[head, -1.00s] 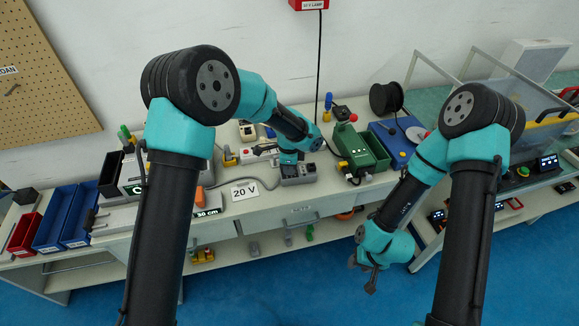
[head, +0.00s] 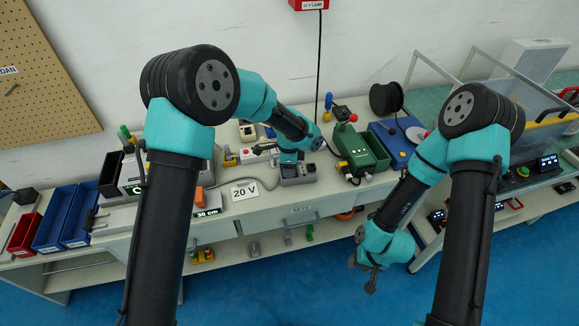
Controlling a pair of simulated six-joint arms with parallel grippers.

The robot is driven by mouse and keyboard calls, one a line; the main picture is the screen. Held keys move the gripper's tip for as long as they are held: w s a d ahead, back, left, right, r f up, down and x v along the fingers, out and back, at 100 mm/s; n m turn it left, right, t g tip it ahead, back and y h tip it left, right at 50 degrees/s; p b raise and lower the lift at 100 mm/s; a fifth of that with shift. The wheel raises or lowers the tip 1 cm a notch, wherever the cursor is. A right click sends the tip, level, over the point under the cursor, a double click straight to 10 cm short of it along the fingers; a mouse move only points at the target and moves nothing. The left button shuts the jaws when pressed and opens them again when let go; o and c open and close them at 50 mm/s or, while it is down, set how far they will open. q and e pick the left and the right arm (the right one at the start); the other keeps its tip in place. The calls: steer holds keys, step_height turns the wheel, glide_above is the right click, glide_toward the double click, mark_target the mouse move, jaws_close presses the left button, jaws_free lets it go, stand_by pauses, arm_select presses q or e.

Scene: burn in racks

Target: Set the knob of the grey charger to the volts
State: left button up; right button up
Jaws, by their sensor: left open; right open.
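The grey charger (head: 299,177) sits on the bench near its front edge, with a grey cable running off to the left. My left gripper (head: 287,168) is at the charger's left part, pointing down over it; its fingers and the knob are too small and covered to make out. A white card reading "20 V" (head: 244,190) stands left of the charger. My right gripper (head: 364,277) hangs open and empty in front of the bench, low and to the right, away from the charger.
A green box (head: 357,150) and a blue case (head: 393,140) stand right of the charger. Blue bins (head: 54,220) and a red bin (head: 23,234) are at the left.

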arm_select(q)
step_height(320, 180, up, 17)
stand_by(0.6)
steer(key=shift+r, duration=0.1)
